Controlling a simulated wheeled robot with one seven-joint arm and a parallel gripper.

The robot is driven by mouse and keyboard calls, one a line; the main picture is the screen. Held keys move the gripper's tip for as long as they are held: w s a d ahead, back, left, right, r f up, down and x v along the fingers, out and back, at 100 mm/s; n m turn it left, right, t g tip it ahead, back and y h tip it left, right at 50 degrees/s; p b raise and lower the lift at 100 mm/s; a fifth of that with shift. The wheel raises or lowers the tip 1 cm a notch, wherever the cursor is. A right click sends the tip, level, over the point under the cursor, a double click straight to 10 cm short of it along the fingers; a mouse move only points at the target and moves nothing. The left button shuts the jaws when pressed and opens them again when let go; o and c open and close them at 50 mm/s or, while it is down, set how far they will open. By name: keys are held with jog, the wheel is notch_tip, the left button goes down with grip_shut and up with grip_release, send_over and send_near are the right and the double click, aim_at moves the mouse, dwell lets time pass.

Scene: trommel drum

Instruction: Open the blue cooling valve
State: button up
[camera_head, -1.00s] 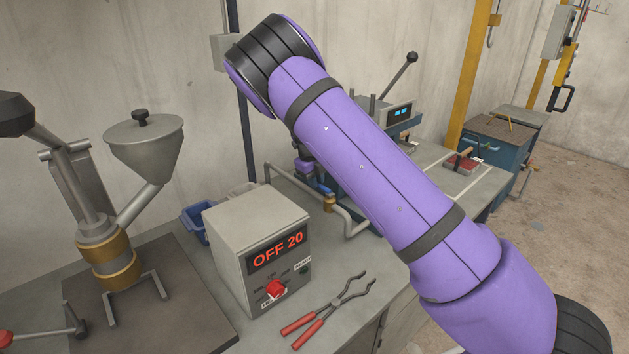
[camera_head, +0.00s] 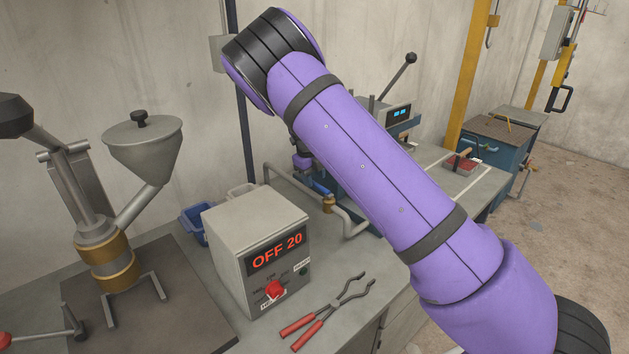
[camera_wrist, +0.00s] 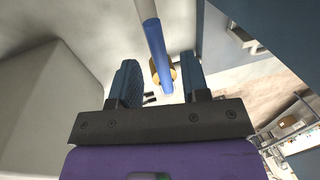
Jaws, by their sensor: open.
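The blue valve lever (camera_wrist: 157,50) stands between the two fingers of my gripper (camera_wrist: 160,68) in the wrist view. The fingers are open, with a gap on each side of the lever. A brass valve body (camera_wrist: 171,70) shows behind the lever, on a grey pipe. In the head view the brass valve body (camera_head: 329,204) sits on the bent pipe, with a little of the blue lever (camera_head: 319,187) beside it. My purple arm hides most of my gripper and the area right of the valve there.
A grey control box (camera_head: 226,250) reading "OFF 20" stands left of the pipe. Red-handled tongs (camera_head: 323,314) lie in front. Blue bins (camera_head: 194,224) and a hopper machine (camera_head: 142,145) are further left. A machine with a small display (camera_head: 399,113) stands behind my arm.

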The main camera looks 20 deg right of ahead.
notch_tip(320, 180, up, 9)
jog(key=a, duration=0.1)
jog(key=shift+s+a, duration=0.3)
jog(key=shift+s, duration=0.05)
dwell(0.4)
jog(key=s+d+r+n+t+y, duration=0.1)
jog(key=s+d+r+n+y, duration=0.15)
jog(key=s+r+n, duration=0.8)
jog(key=s+d+r+n+y, duration=0.25)
jog(key=s+r+n, duration=0.45)
jog(key=s, duration=0.6)
jog(key=s+r+n+t+h, duration=0.1)
jog(key=s+r+n, duration=0.1)
jog(key=s+n, duration=0.5)
jog(key=s+r+n+t+h, duration=0.2)
jog(key=s+n, duration=0.5)
jog(key=s, duration=0.9)
jog(key=shift+s, duration=0.15)
